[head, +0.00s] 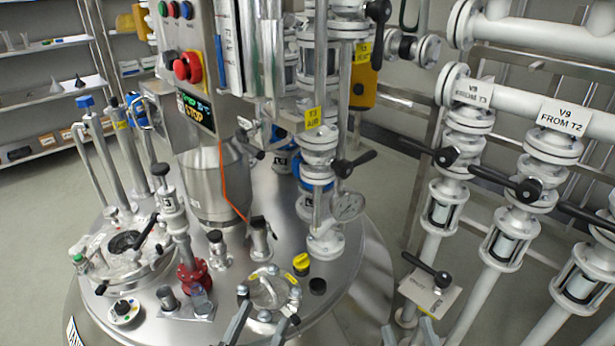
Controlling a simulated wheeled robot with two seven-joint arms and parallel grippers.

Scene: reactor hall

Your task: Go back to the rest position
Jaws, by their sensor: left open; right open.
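My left gripper (261,321) shows at the bottom edge, left of centre. Its two grey fingers are apart, in front of the round clamped port on the reactor lid, with nothing visible between them. I cannot tell whether they touch the lid. My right gripper (408,328) shows at the bottom edge, right of centre, with only its fingertips in view. They are apart and empty, between the reactor's rim and the white pipes. The rest of both arms is out of view.
The steel reactor lid (340,290) fills the lower middle, crowded with fittings. A control box with a red stop button (187,67) stands above it. White valve pipes (497,245) with black handles rise on the right. Shelves (50,90) stand at the back left. Floor (30,215) is clear at left.

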